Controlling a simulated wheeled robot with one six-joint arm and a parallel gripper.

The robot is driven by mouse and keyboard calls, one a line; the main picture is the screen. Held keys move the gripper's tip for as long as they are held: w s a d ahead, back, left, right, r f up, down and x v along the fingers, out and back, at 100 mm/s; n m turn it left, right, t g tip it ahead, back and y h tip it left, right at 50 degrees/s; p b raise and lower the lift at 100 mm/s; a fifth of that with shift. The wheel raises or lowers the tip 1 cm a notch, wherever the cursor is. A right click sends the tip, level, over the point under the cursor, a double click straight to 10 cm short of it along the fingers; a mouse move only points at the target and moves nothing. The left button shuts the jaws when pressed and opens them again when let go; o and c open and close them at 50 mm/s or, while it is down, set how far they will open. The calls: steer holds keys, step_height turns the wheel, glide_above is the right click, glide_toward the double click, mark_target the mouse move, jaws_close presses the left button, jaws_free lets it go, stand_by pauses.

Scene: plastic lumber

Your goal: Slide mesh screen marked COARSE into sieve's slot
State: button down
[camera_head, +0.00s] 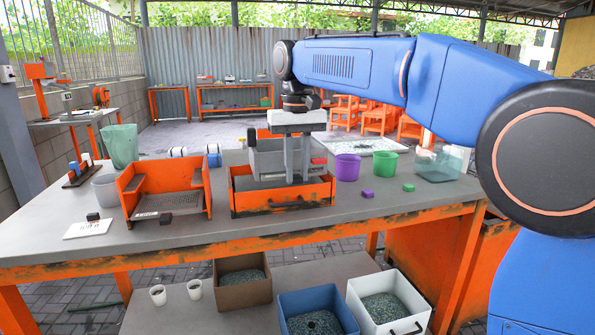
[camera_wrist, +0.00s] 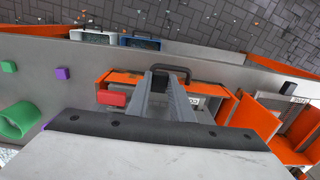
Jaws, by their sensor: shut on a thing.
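My gripper (camera_head: 297,178) points straight down into the middle orange box (camera_head: 283,202), behind its front wall. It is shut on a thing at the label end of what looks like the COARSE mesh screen. The fingers also show in the wrist view (camera_wrist: 172,92). Beside them a white label (camera_wrist: 193,101) with partly hidden lettering, seemingly starting "CO", shows. Most of the screen and the grip point are hidden. The sieve (camera_head: 190,179), an orange open-fronted frame, stands to the left with a dark mesh floor and a white label in front.
A red block (camera_wrist: 112,98) is beside the fingers. Purple (camera_head: 347,168) and green (camera_head: 382,165) cups stand right of the box, with small purple and green blocks before them. A white card (camera_head: 88,228) and a dark block lie at left. The front table strip is mostly clear.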

steer(key=shift+w+a, duration=0.2)
steer(key=shift+w, duration=0.45)
steer(key=shift+w+a, duration=0.15)
steer(key=shift+w, duration=0.45)
steer(key=c, duration=1.5)
jaws_free()
